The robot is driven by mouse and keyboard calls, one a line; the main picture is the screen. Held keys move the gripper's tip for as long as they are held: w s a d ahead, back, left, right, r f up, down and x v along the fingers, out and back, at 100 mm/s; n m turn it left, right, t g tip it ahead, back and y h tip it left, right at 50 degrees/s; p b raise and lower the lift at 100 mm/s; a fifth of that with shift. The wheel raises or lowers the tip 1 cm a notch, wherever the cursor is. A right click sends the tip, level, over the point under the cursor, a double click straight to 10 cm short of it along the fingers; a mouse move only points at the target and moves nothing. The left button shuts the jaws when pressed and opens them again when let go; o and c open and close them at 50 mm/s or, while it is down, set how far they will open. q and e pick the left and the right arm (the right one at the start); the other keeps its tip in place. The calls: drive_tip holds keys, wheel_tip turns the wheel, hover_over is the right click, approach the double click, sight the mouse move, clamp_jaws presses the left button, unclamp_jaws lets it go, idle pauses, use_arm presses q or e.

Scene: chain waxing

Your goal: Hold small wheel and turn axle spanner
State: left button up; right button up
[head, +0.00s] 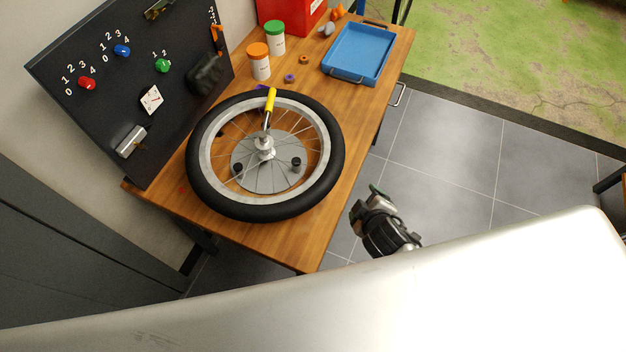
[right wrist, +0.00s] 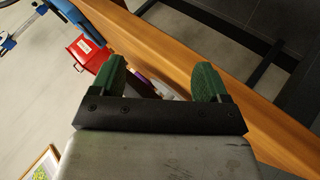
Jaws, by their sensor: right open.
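The small wheel (head: 198,177) lies flat on the wooden table in the head view, with a black tyre, a pale rim and thin spokes. The axle spanner (head: 270,101) has a yellow handle. It reaches from the hub at the wheel's middle up over the far part of the rim. My right gripper (head: 376,190) is off the table's right edge, to the right of the wheel and apart from it. In the right wrist view its two green fingertips (right wrist: 160,85) stand wide apart with nothing between them. My left gripper is not in view.
The wooden table (head: 308,228) carries a blue tray (head: 334,62), a red box (head: 280,14) and two white jars with orange (head: 260,66) and green (head: 275,42) lids. A black panel (head: 92,112) with coloured knobs stands on the left. Tiled floor lies right of the table.

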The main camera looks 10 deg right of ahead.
drive_tip(key=w+a+r+n+t+y, duration=0.2)
drive_tip(key=w+r+n+t, duration=0.15)
drive_tip(key=r, duration=0.25)
drive_tip(key=w+a+r+n+t+y, duration=0.1)
drive_tip(key=w+a+r+n+t, duration=0.1)
drive_tip(key=r+n, duration=0.35)
drive_tip(key=s+a+r+n+g+y+p, duration=0.1)
drive_tip(key=a+r+n+g+y, duration=0.1)
drive_tip(key=a+r+n+y, duration=0.65)
drive_tip(key=s+a+r+n+g+y+p, duration=0.15)
drive_tip(key=a+n+y, duration=0.3)
drive_tip(key=n, duration=0.85)
drive_tip(key=n+g+h+p, duration=0.1)
drive_tip(key=n+g+h, duration=0.8)
drive_tip(key=n, duration=1)
approach(296, 205)
drive_tip(key=f, duration=0.2)
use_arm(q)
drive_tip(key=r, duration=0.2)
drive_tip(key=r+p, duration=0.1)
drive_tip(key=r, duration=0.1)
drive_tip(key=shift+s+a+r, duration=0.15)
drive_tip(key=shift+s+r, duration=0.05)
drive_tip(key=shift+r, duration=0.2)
use_arm(e)
drive_tip(key=x, duration=0.7)
drive_tip(key=a+x, duration=0.1)
drive_tip(key=x, duration=0.2)
drive_tip(key=shift+w+a, duration=0.1)
drive_tip(key=shift+w, duration=0.25)
